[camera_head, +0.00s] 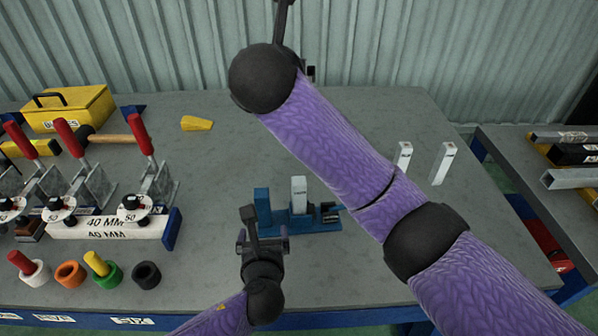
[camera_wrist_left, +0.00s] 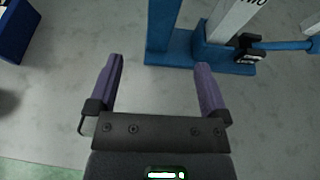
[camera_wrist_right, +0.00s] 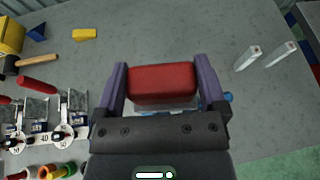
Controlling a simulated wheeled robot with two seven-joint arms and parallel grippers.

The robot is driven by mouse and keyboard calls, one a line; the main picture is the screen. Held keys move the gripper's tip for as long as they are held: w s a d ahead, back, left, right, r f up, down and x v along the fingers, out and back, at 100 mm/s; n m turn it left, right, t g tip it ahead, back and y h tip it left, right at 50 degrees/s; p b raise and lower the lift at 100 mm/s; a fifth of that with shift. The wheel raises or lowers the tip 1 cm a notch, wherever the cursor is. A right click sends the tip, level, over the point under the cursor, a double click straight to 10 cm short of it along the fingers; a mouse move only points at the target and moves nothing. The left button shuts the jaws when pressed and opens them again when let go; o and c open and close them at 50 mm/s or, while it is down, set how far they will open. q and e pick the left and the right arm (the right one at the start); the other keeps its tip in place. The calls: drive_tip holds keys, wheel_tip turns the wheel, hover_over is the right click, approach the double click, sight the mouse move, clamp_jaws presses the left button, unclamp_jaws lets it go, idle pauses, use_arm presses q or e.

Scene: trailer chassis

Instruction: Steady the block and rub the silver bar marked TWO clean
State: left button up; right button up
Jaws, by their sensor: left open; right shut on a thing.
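The silver bar marked TWO (camera_head: 299,190) stands upright in a blue block-like vise (camera_head: 262,208) at the middle of the table. Both also show at the top of the left wrist view, as the bar (camera_wrist_left: 231,18) and the vise (camera_wrist_left: 165,35). My left gripper (camera_head: 262,236) is open and empty, low in front of the vise and apart from it. My right gripper (camera_wrist_right: 161,66) is shut on a red block with a pale underside (camera_wrist_right: 162,82). My right arm crosses the head view; its gripper is mostly outside that view. The bar is mostly hidden behind the red block in the right wrist view.
Two more silver bars (camera_head: 403,157) (camera_head: 443,163) stand to the right. Red-handled clamps (camera_head: 140,134), a hammer (camera_head: 108,138), a yellow box (camera_head: 68,108) and coloured rings (camera_head: 70,274) crowd the left. A yellow wedge (camera_head: 196,123) lies at the back. A rack with bars (camera_head: 572,178) stands right.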

idle(0.3)
use_arm(q)
drive_tip(key=v, duration=1.2)
drive_tip(key=shift+f, duration=0.15)
